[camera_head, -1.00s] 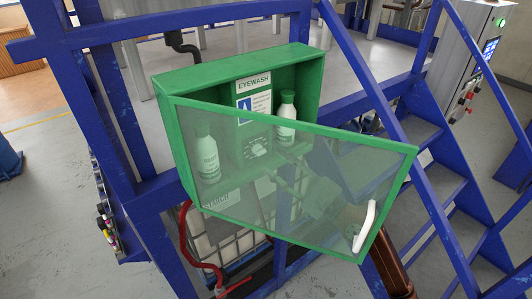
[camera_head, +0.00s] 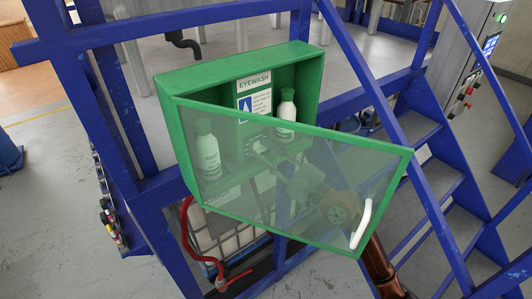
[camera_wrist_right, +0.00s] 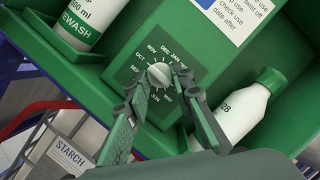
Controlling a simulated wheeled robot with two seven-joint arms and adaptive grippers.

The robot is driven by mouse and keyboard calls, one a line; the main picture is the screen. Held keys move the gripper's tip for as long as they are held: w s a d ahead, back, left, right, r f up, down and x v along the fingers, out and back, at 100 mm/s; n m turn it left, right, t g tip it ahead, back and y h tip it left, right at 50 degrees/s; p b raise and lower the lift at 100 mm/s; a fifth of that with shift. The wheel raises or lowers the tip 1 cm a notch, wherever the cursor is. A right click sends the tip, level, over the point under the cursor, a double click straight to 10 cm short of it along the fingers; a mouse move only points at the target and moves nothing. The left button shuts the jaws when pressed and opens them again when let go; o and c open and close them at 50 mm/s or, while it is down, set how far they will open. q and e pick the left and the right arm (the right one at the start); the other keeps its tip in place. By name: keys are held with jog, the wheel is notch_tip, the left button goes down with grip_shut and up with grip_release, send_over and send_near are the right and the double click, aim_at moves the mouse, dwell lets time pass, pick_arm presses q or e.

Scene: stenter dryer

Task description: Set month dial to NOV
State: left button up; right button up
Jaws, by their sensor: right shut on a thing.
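The month dial (camera_wrist_right: 159,73) is a white round knob on a green panel, ringed by white month labels. NOV (camera_wrist_right: 151,48) shows at its upper left, beside DEC and OCT. My right gripper (camera_wrist_right: 161,82) is shut on the knob, one finger on each side. I cannot tell which month the knob points to. In the head view my right gripper (camera_head: 262,149) shows through the see-through door and covers much of the dial. The dial is inside the green eyewash cabinet (camera_head: 238,66), below a notice. My left gripper is out of view.
The cabinet's open door (camera_head: 300,188), with a white handle (camera_head: 362,224), hangs in front of my right arm. White bottles stand on both sides of the dial, left (camera_head: 208,152) and right (camera_head: 286,118). Blue rails and stairs (camera_head: 437,178) flank the cabinet.

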grip_shut()
jog(key=shift+m, duration=0.4)
jog(key=shift+s+a+f+m+t+h+p, duration=0.15)
jog(key=shift+m+t+p, duration=0.3)
jog(key=shift+m+p, duration=0.55)
jog(key=shift+w+r+m+t+h+p, duration=0.1)
jog(key=shift+m+t+h+p, duration=0.15)
jog(key=shift+m+t+p, duration=0.7)
jog(key=shift+s+a+f+m+h+p, duration=0.15)
jog(key=shift+m+p, duration=0.4)
jog(key=shift+m, duration=0.9)
jog(key=shift+w+d+r, duration=0.1)
jog(key=o, duration=0.6)
grip_release()
